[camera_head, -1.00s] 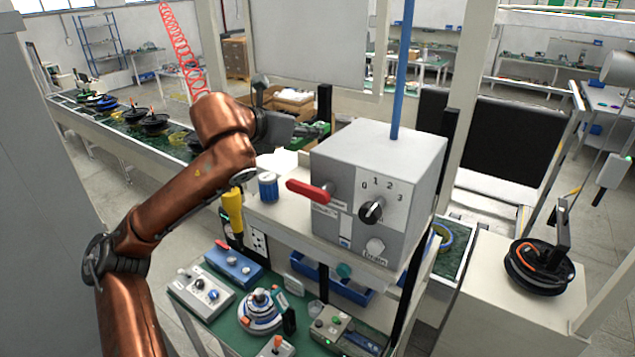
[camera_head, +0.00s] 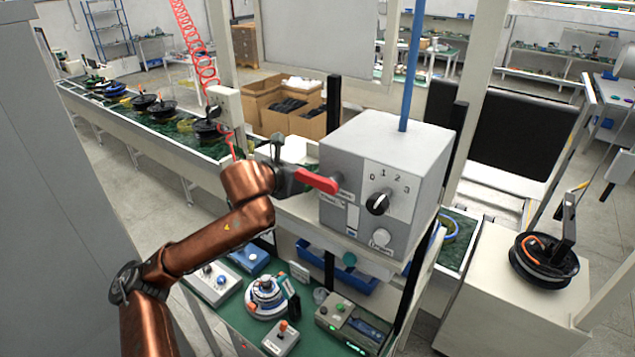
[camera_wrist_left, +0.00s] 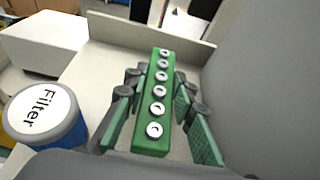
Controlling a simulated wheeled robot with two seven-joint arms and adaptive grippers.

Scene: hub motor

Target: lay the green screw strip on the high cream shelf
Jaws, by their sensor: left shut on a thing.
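The green screw strip (camera_wrist_left: 158,110) shows in the left wrist view, a narrow green block with a row of several silver screws on top. My left gripper (camera_wrist_left: 157,100) is shut on it, with a finger along each side. In the head view the gripper (camera_head: 285,172) is partly hidden by the arm and a red handle, and the strip cannot be made out. The high cream shelf (camera_wrist_left: 108,60) lies below the strip; in the head view its front part (camera_head: 298,211) shows beside the grey box. I cannot tell whether the strip touches it. My right gripper is not in view.
The grey control box (camera_head: 370,185) with a red handle (camera_head: 317,181) stands close right of my gripper. A blue can labelled Filter (camera_wrist_left: 45,115) stands to the left in the wrist view. A low wall edges the shelf. Switch boxes fill the green lower shelf (camera_head: 235,312).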

